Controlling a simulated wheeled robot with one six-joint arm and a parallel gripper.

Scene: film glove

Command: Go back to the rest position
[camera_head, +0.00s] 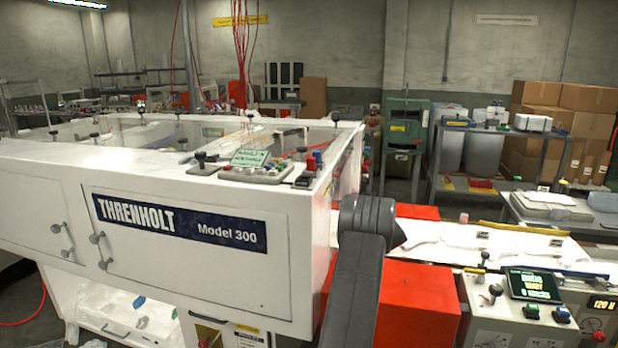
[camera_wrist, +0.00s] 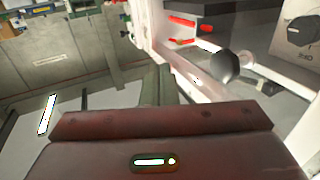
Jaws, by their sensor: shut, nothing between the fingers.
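My gripper (camera_wrist: 158,84) shows in the wrist view beyond its dark red body, with two grey-green fingers close together and nothing between them. It is not clearly visible in the head view, where my dark grey arm (camera_head: 357,265) rises in front of the machine's right end. The white Threnholt Model 300 machine (camera_head: 190,262) fills the left of the head view. In the wrist view the fingers point towards a white frame (camera_wrist: 190,75) with a dark knob (camera_wrist: 222,66), apparently part of a machine; the distance is hard to tell.
Red-orange housings (camera_head: 420,300) stand right beside my arm. To the right are a white conveyor (camera_head: 500,243) and a control panel with a lit screen (camera_head: 533,285). A shelf table (camera_head: 500,130) and cardboard boxes (camera_head: 565,97) stand at the back right.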

